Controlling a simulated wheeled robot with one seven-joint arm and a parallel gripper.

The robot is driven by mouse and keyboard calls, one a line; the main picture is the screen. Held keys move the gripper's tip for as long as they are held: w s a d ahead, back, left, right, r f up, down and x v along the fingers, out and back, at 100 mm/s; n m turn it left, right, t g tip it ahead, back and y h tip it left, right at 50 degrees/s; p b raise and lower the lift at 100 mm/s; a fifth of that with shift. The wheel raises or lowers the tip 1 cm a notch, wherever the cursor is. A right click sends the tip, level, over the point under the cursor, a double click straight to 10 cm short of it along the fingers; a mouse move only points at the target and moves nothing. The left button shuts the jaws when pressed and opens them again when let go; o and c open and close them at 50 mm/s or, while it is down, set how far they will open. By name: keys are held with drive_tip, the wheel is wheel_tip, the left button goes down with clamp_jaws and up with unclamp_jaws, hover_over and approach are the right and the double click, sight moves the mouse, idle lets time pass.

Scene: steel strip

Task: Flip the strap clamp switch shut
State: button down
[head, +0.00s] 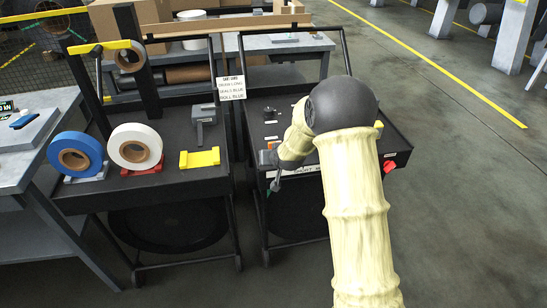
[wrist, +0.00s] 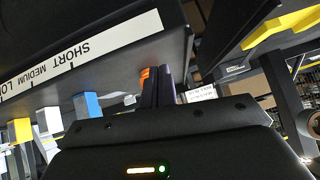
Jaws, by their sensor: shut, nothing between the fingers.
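My gripper (head: 275,184) is at the front left edge of the right-hand black cart. In the wrist view its two dark fingers (wrist: 158,88) are together with nothing between them. A small orange part (wrist: 145,74) shows just beside the fingertips, at the edge of the cart; I cannot tell if they touch. An orange part (head: 272,146) also shows on the cart top in the head view, partly behind my forearm. I cannot make out which part is the strap clamp switch or its position.
The right-hand cart (head: 392,138) has a label strip (wrist: 85,52) along its edge and a red part (head: 389,167) at its right corner. The left cart holds a blue roll (head: 88,143), a white roll (head: 150,136) and a yellow block (head: 200,158). Open floor (head: 460,200) lies right.

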drive_tip(key=f+t+b, duration=0.1)
drive_tip(key=s+f+t+b, duration=0.1)
drive_tip(key=shift+s+f+n+t+b, duration=0.25)
drive_tip(key=shift+n+t+b, duration=0.05)
drive_tip(key=shift+s+d+f+t+y+b, duration=0.1)
drive_tip(key=shift+s+f+t+y+b, duration=0.1)
drive_tip(key=shift+s+t+b, duration=0.3)
drive_tip(key=shift+s+f+t+y+b, duration=0.2)
drive_tip(key=shift+s+t+b, duration=0.1)
drive_tip(key=shift+t+b, duration=0.35)
drive_tip(key=s+t+b, duration=0.1)
drive_tip(key=s+d+t+b, duration=0.1)
drive_tip(key=s, duration=0.1)
drive_tip(key=s+d+r+t+h+b, duration=0.1)
drive_tip(key=t+b, duration=0.1)
drive_tip(key=shift+s, duration=0.15)
drive_tip(key=w, duration=0.4)
drive_tip(key=w+a, duration=0.1)
drive_tip(key=w, duration=0.9)
drive_tip(key=shift+a+f, duration=0.1)
drive_tip(key=shift+a, duration=0.15)
drive_tip(key=shift+d, duration=0.15)
